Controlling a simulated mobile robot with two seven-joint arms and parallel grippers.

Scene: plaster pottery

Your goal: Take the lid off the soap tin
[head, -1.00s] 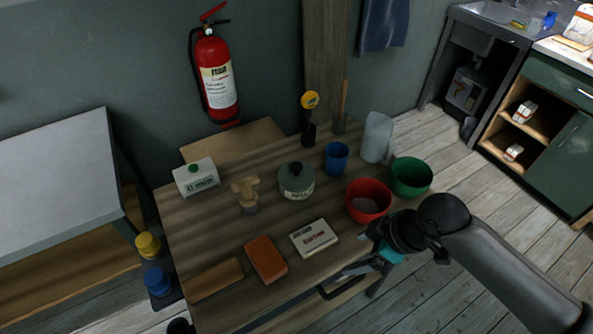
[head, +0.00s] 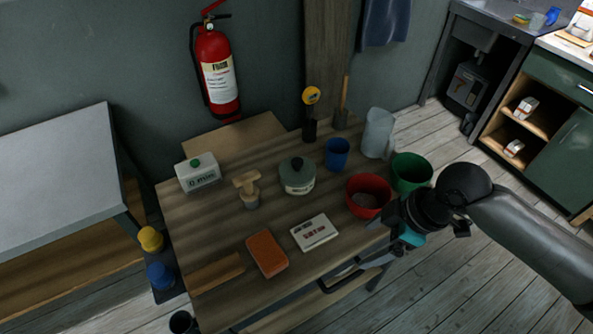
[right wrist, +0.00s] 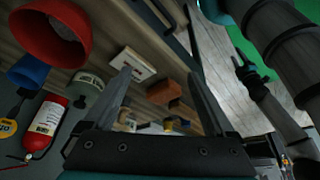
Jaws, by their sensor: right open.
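The soap tin (head: 297,182) is a round grey-green pot with a pale label, standing upright in the middle of the wooden table. Its lid (head: 295,165), with a dark knob, sits on top. My right gripper (right wrist: 158,73) is open and empty. In the head view it is at the table's front right edge, apart from the tin, its fingers hard to make out. My left gripper is not in view.
A red bowl (head: 368,196) and green bowl (head: 411,172) stand right of the tin, a blue cup (head: 337,154) behind. A white box (head: 315,233) and orange block (head: 266,255) lie in front; a wooden tool (head: 248,187) stands left. Small bare table gaps surround the tin.

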